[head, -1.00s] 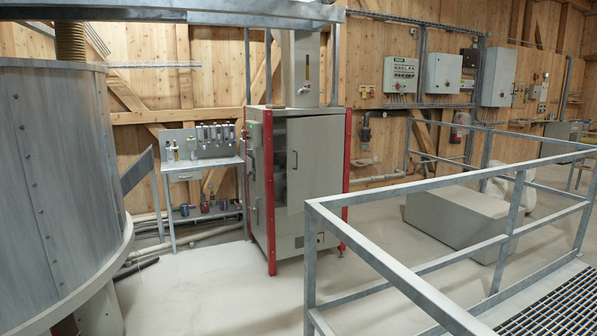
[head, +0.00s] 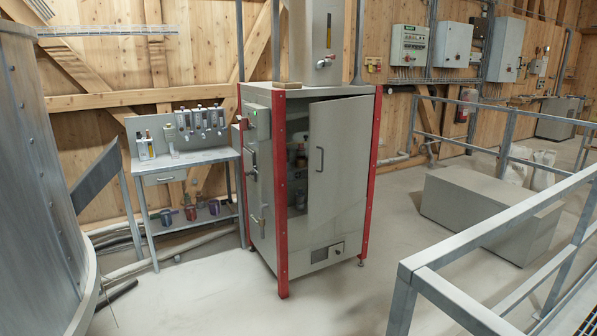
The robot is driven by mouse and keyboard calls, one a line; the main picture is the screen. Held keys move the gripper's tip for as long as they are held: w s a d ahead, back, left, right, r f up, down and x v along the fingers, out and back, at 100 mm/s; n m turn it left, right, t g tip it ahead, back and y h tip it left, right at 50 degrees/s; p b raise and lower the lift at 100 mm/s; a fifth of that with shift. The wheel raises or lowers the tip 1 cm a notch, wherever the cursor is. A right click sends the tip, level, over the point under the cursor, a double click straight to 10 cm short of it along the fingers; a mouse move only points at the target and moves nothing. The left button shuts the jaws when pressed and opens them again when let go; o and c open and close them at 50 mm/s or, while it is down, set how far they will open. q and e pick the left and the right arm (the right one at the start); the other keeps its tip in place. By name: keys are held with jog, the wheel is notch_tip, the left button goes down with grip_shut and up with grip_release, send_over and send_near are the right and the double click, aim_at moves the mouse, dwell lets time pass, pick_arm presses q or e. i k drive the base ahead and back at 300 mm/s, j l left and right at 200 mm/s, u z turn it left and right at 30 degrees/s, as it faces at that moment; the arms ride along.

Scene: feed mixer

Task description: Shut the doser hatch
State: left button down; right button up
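The doser looks to be the grey cabinet with red corner posts (head: 283,190) in the middle of the head view. Its front hatch (head: 338,165), a grey door with a dark handle (head: 320,159), stands partly open. A dark gap on the hatch's left side shows shelves with some small items (head: 300,160) inside. The hatch's right side is near the right red post. Neither of my grippers is in the view.
A workbench (head: 190,160) with bottles and dispensers stands left of the cabinet. A large round metal tank (head: 35,180) fills the left edge. A metal railing (head: 480,240) runs along the right. A grey block (head: 490,212) lies behind it. The floor (head: 215,290) before the cabinet is clear.

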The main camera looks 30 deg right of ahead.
aim_at(341, 136)
jog(key=i+z, duration=0.3)
jog(key=i, duration=0.25)
jog(key=i+j+z, duration=0.1)
jog(key=i+z, duration=0.15)
jog(key=i, duration=0.25)
jog(key=i+j+z, duration=0.3)
jog(key=i, duration=0.25)
jog(key=l, duration=0.1)
